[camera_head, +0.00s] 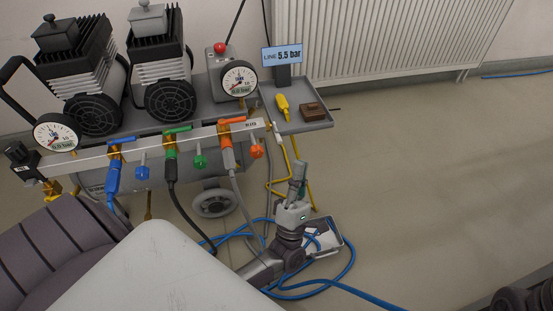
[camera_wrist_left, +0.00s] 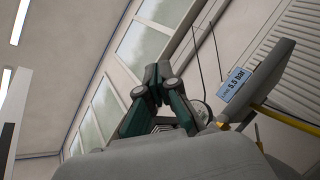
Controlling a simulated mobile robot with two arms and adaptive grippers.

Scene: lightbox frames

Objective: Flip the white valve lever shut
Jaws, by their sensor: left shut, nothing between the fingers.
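The grey manifold bar (camera_head: 200,135) runs across the front of the compressor. At its right end, beside a small label that seems to read BLEED, is a small pale piece (camera_head: 269,127) that may be the white valve lever; it is too small to tell how it is turned. My left gripper (camera_head: 299,168) points up, shut and empty, below and to the right of that end, apart from it as far as I can tell. Its closed fingers also show in the left wrist view (camera_wrist_left: 158,84), where the lever cannot be made out.
Blue, green and orange valves (camera_head: 170,140) with hoses sit along the bar. A grey shelf (camera_head: 312,127) holds a yellow tool (camera_head: 282,106), a brown block (camera_head: 313,111) and a display (camera_head: 282,55) reading 5.5 bar. A blue hose (camera_head: 347,262) coils on the floor around a tray (camera_head: 325,240).

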